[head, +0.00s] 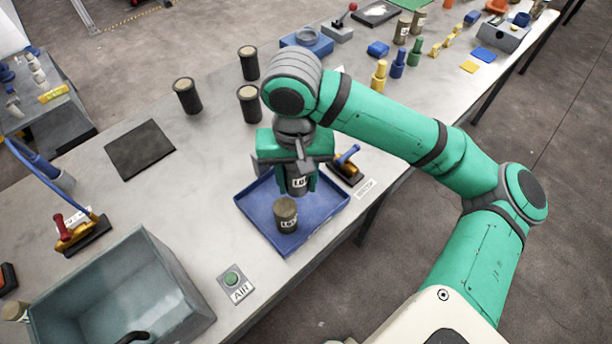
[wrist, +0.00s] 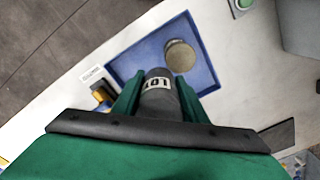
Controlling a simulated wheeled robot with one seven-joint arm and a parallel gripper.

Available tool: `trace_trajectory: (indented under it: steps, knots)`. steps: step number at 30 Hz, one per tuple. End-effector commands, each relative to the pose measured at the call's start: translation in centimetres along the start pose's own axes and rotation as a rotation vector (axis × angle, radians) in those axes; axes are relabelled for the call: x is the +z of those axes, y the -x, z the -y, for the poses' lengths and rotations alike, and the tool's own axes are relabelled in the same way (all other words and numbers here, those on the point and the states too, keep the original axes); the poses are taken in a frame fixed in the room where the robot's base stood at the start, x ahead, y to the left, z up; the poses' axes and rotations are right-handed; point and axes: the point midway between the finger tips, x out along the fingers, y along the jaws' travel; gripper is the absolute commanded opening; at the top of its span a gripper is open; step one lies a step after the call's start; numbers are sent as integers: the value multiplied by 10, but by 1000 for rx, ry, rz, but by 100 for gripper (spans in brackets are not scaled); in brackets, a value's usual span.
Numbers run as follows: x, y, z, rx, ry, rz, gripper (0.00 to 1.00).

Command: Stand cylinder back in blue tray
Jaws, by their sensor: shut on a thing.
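A dark cylinder with a white label (head: 297,186) is held upright between the fingers of my gripper (head: 297,178). The held cylinder also shows in the wrist view (wrist: 158,95), between the two green fingers. It is over the back part of the blue tray (head: 322,216); I cannot tell whether its base touches the tray floor. A second labelled cylinder (head: 286,215) stands upright in the front part of the tray, and its tan top shows in the wrist view (wrist: 180,56). The two cylinders are apart.
Several dark cylinders with tan tops, one of them here (head: 187,96), stand behind the tray. A blue-handled toggle clamp (head: 347,166) is close on the tray's right. A green AIR button (head: 232,279) and a grey-green bin (head: 120,295) are at front left. A dark mat (head: 139,149) lies left.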

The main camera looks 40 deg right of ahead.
Motion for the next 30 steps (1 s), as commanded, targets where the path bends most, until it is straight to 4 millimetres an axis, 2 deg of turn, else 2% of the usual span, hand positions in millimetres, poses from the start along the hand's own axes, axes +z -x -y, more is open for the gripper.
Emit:
trace_trajectory:
  steps: [3, 12, 20, 27, 30]
  knots:
    - [-24, -11, -9, 2, -5, 0, 2]
    - [-58, -53, -21, 2, -4, 0, 2]
    - [-68, -65, -24, 1, -3, -1, 2]
    - [-72, -94, -26, 1, -5, -1, 2]
    - [-72, -101, -26, 2, -4, -2, 2]
